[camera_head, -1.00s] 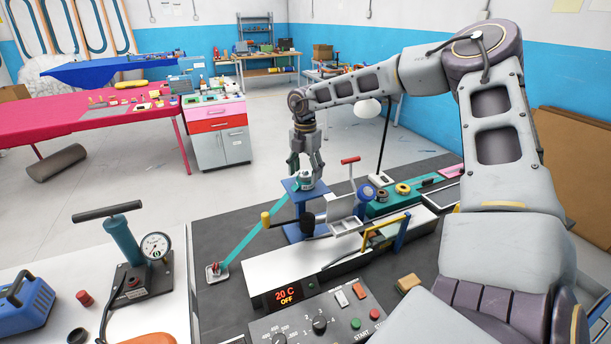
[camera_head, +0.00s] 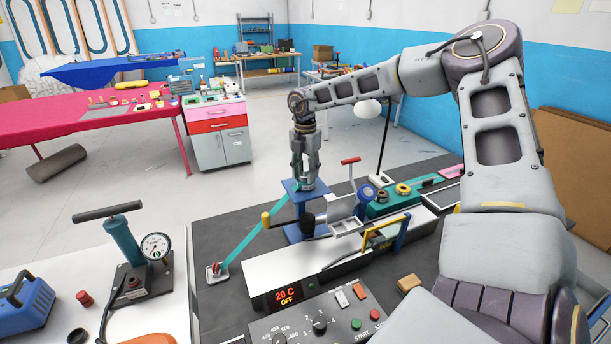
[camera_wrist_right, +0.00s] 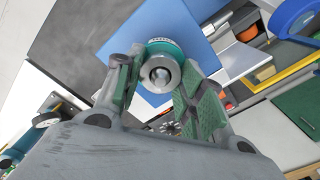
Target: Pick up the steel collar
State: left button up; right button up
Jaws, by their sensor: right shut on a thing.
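The steel collar (camera_wrist_right: 160,75) is a shiny round ring with a dark hole, with a teal band around the part behind it. In the right wrist view it sits between the two green-padded fingers of my right gripper (camera_wrist_right: 158,82), which is shut on it. In the head view my right gripper (camera_head: 306,184) points straight down at the top of a blue stand (camera_head: 290,187), and its fingers hide the collar there. Whether the collar still touches the stand cannot be told. My left gripper is not in view.
A teal strip (camera_head: 252,235) slants from the stand to a small clamp (camera_head: 217,269). A heater box (camera_head: 285,296) lies in front.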

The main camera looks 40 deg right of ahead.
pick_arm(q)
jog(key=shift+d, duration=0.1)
pick_arm(e)
jog(key=shift+r, duration=0.1)
